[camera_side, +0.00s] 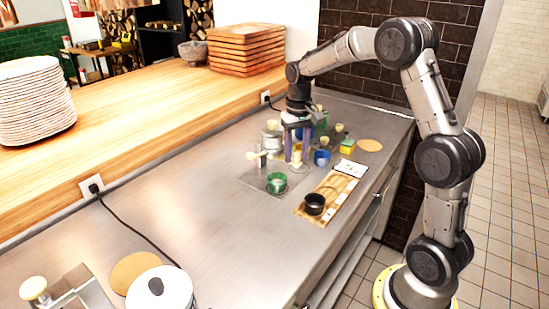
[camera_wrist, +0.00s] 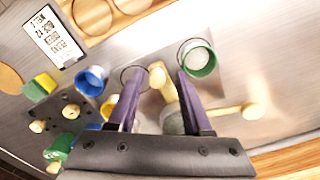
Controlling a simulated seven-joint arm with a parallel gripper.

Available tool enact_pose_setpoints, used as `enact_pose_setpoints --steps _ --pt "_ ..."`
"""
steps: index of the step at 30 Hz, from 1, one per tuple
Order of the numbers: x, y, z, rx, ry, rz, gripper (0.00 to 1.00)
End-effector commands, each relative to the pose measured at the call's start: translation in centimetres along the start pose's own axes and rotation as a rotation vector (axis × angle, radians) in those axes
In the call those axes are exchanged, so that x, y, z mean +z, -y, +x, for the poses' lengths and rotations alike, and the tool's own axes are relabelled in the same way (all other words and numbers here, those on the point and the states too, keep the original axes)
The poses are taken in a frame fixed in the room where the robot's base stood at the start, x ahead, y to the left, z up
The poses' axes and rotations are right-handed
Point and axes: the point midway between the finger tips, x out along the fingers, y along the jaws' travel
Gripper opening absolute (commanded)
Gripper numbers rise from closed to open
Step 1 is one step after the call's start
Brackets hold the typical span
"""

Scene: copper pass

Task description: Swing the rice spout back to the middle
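My gripper (camera_wrist: 160,76) has two purple fingers spread apart. In the wrist view a pale wooden knob on a short peg (camera_wrist: 158,78) shows between the fingers, with gaps on both sides; it appears to belong to the rice spout. Below it is a round grey-white part (camera_wrist: 173,122), partly hidden by my gripper. A second wooden handle with a ball end (camera_wrist: 236,111) points right. A green cup with white contents (camera_wrist: 198,58) stands beyond the right finger. In the side view my gripper (camera_side: 297,157) points down behind the green cup (camera_side: 277,184); the spout is hard to make out there.
A blue cup (camera_wrist: 92,80), a yellow-green sponge (camera_wrist: 40,87) and several knobbed green and blue items crowd the left in the wrist view.

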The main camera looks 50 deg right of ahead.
Motion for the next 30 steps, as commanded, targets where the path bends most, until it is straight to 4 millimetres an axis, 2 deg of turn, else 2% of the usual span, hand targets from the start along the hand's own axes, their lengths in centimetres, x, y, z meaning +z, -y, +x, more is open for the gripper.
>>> enact_pose_setpoints --steps 5,30 --pt "0.0 0.0 -0.2 0.0 -0.001 0.0 0.5" --pt "0.0 0.0 -5.8 0.0 0.0 0.0 0.5"
